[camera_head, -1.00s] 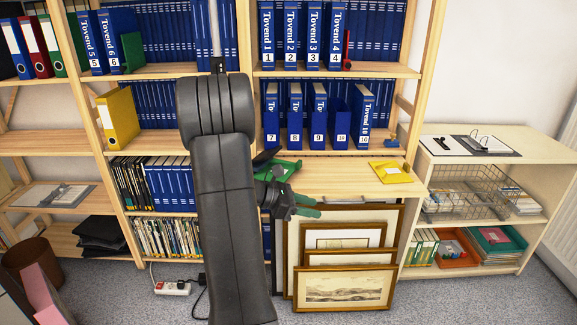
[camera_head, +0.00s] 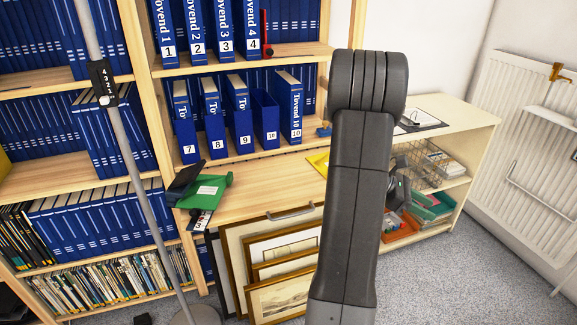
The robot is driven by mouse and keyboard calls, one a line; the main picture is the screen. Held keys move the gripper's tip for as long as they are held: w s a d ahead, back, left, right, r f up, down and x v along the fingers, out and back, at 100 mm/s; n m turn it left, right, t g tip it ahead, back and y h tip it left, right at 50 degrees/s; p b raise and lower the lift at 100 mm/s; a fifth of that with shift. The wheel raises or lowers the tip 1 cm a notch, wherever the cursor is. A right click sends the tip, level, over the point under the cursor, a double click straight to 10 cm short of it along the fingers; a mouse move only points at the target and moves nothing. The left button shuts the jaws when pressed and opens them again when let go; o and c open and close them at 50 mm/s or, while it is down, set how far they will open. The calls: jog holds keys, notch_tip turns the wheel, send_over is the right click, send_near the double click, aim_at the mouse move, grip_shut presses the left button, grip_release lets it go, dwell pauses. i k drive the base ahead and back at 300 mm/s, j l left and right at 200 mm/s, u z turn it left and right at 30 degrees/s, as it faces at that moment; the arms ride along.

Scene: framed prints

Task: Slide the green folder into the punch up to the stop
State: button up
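A green folder-like piece (camera_head: 207,191) with a small white label lies on the wooden desk shelf, left of centre. A dark, raised object (camera_head: 183,182), which looks like the punch, stands against its left side. I cannot tell whether the green piece sits in it or only beside it. My arm rises at the right of centre, well to the right of both. My gripper's fingers are hidden behind the arm; only a dark part of my wrist shows at its right edge.
A yellow folder (camera_head: 318,163) lies on the desk, partly behind my arm. Blue binders (camera_head: 238,115) stand above the desk. Framed prints (camera_head: 277,298) lean below. A thin grey pole (camera_head: 137,150) stands at the left. The desk between the green piece and yellow folder is clear.

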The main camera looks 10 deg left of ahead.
aim_at(206, 192)
jog(key=i+l+z, duration=0.1)
jog(key=i+z, duration=0.75)
jog(key=i+u, duration=0.1)
jog(key=u, duration=0.35)
jog(key=i+l+u, duration=0.1)
jog(key=u, duration=0.85)
jog(key=l+u, duration=0.15)
jog(key=u, duration=0.35)
jog(key=i+u, duration=0.1)
jog(key=u, duration=0.35)
jog(key=l+u, duration=0.15)
jog(key=u, duration=0.8)
jog(key=l+u, duration=0.1)
jog(key=u, duration=0.35)
jog(key=k+u, duration=0.1)
jog(key=u, duration=0.4)
jog(key=l, duration=0.1)
